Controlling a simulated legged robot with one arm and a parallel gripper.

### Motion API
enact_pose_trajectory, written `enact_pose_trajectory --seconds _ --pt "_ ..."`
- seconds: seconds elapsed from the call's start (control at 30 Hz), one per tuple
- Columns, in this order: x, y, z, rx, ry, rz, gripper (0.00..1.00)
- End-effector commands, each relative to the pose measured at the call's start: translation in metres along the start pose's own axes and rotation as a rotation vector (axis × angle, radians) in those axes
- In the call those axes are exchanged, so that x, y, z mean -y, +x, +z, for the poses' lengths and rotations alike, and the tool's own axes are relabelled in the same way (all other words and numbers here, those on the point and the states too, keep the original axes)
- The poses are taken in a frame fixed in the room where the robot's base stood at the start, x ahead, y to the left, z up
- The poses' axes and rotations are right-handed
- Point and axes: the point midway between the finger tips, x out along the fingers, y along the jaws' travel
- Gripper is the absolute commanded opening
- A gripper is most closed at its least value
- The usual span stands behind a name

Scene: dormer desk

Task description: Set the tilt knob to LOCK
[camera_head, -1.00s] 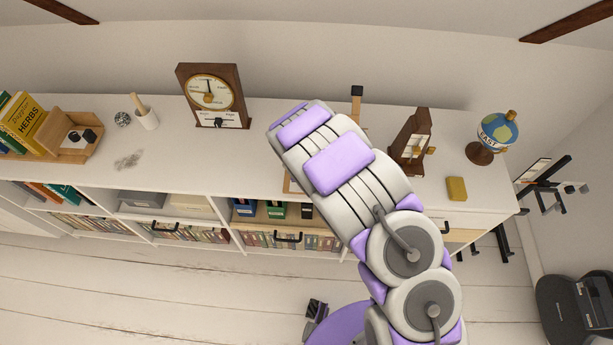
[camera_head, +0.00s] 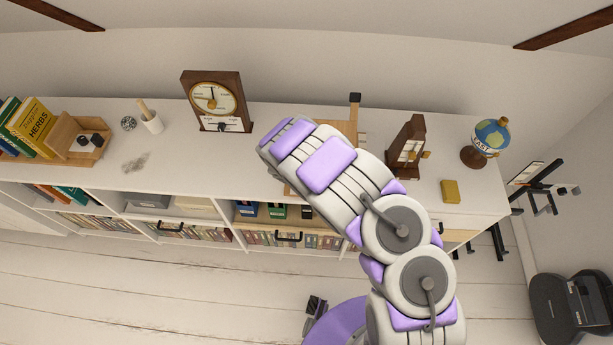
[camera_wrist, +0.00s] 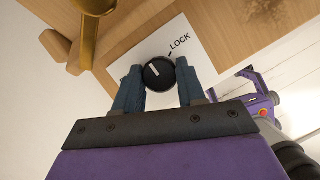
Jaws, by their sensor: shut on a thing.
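The tilt knob (camera_wrist: 161,79) is round and black with a white pointer line, on a white plate (camera_wrist: 199,59) fixed to light wood. The pointer aims up and slightly left in the wrist view. The LOCK label (camera_wrist: 180,43) and its tick mark lie up and right of the knob, so the pointer is off the mark. My gripper (camera_wrist: 159,83) is shut on the knob, one blue-grey finger on each side. In the head view my own arm hides the gripper and knob; part of a light wooden stand (camera_head: 355,112) shows behind it.
On the white cabinet top stand a dial clock (camera_head: 217,100), a dark wooden clock-like piece (camera_head: 407,143), a globe (camera_head: 490,137), a yellow block (camera_head: 450,191) and a cup (camera_head: 152,122). A brass-coloured rod (camera_wrist: 91,30) shows near the knob. Free top lies left of my arm.

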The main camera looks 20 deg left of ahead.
Motion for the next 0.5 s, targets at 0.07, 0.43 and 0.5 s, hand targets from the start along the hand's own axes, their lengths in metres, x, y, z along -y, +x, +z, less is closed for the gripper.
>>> enact_pose_trajectory --seconds 0.07,0.43,0.5 --pt "-0.0045 -0.0031 0.0009 -0.001 0.063 -0.019 0.09" --pt "-0.0072 -0.001 0.0007 -0.001 0.39 -0.153 0.09" --pt "-0.0067 -0.0006 0.001 0.0 0.451 -0.181 0.09"
